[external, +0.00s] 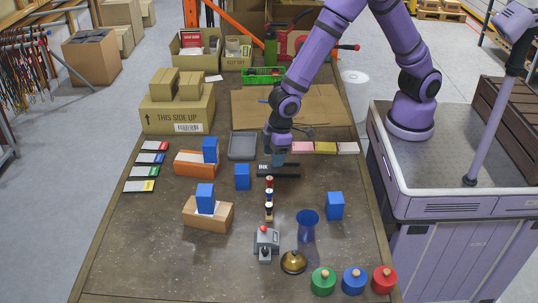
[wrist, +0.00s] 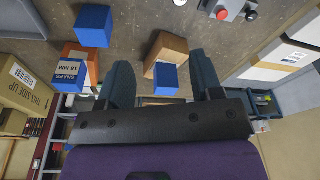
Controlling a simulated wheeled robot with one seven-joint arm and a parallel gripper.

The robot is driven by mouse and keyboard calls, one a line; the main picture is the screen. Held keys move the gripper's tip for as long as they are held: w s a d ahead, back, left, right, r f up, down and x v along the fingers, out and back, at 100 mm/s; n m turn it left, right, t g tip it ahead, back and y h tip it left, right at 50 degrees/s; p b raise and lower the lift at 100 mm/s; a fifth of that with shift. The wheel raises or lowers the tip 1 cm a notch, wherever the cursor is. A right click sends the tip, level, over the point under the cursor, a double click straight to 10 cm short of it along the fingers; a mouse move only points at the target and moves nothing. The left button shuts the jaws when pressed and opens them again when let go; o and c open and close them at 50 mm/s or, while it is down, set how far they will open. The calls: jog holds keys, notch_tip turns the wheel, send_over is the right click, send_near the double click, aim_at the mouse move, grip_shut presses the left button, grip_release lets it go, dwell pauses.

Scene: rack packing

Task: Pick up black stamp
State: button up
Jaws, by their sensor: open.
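Several small stamps stand in a short column near the table's middle in the external view. The nearest one (external: 268,209) looks dark and is likely the black stamp; the others, a middle one (external: 269,195) and a far one with a reddish top (external: 269,182), stand behind it. A black ink pad (external: 286,171) lies just beyond them. My gripper (external: 278,162) is above the ink pad area, beyond the stamps and apart from them. In the wrist view, its two fingers (wrist: 162,62) are spread with nothing held between them. I cannot make out the stamps there.
Blue boxes stand around, one on a brown carton (external: 207,216) and one by an orange box (external: 195,163). A blue cup (external: 307,225), a brass bell (external: 293,262) and a grey device with a red knob (external: 266,241) stand nearer. The left front table is clear.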

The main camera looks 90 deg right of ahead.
send_near(270, 204)
jog(key=shift+n, duration=0.3)
jog(key=shift+w+a+f, duration=0.2)
jog(key=shift+w+f, duration=0.15)
jog(key=shift+f, duration=1.55)
jog(key=shift+w+a+f, duration=0.15)
jog(key=shift+w+f, duration=0.2)
jog(key=shift+f, duration=1.6)
jog(key=shift+w+a+f, duration=0.2)
jog(key=shift+w+f, duration=0.1)
jog(key=shift+f, duration=1.6)
jog(key=c, duration=1)
